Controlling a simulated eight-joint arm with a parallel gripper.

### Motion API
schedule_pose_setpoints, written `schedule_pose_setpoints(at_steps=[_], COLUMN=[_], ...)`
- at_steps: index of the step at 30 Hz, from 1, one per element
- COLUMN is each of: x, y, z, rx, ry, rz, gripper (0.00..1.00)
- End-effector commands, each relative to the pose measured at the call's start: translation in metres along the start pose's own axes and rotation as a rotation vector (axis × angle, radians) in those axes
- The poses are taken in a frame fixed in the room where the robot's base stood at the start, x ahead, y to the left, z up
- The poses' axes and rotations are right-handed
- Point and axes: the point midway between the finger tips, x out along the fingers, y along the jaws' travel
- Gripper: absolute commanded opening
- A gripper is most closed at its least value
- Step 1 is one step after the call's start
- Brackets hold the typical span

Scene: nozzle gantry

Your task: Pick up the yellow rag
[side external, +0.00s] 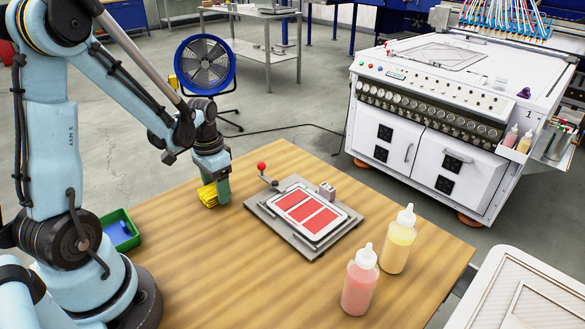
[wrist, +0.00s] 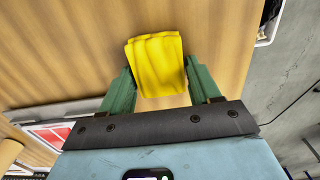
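The yellow rag (side external: 208,195) is a bunched, ridged piece of cloth over the back left part of the wooden table, and it also shows in the wrist view (wrist: 157,62). My gripper (side external: 219,195) points down there, its green fingers on either side of the rag with little or no gap in the wrist view (wrist: 160,80). It looks shut on the rag. In the side view the near finger hides part of the rag. I cannot tell whether the rag's underside touches the table.
A flat grey press plate with red panels (side external: 308,215) and a red-knobbed lever (side external: 263,168) stands right of my gripper. A pink bottle (side external: 360,285) and a yellow bottle (side external: 398,245) stand front right. A green bin (side external: 121,229) sits at left. The front middle of the table (side external: 240,285) is clear.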

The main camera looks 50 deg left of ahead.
Motion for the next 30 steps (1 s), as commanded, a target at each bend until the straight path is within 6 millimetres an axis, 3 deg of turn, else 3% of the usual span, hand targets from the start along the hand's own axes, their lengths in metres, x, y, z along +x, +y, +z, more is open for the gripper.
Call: schedule_pose_setpoints(at_steps=[1,7,11,12,22,30], x=[0.0,0.0,0.0,0.0,-0.004,-0.032], y=[0.0,0.0,0.0,0.0,0.0,0.0], z=[0.0,0.0,0.0,0.0,0.0,0.0], rx=[0.0,0.0,0.0,0.0,0.0,0.0], ry=[0.0,0.0,0.0,0.0,0.0,0.0], rz=[0.0,0.0,0.0,0.0,0.0,0.0], gripper=[0.54,0.24,0.24,0.19,0.19,0.18])
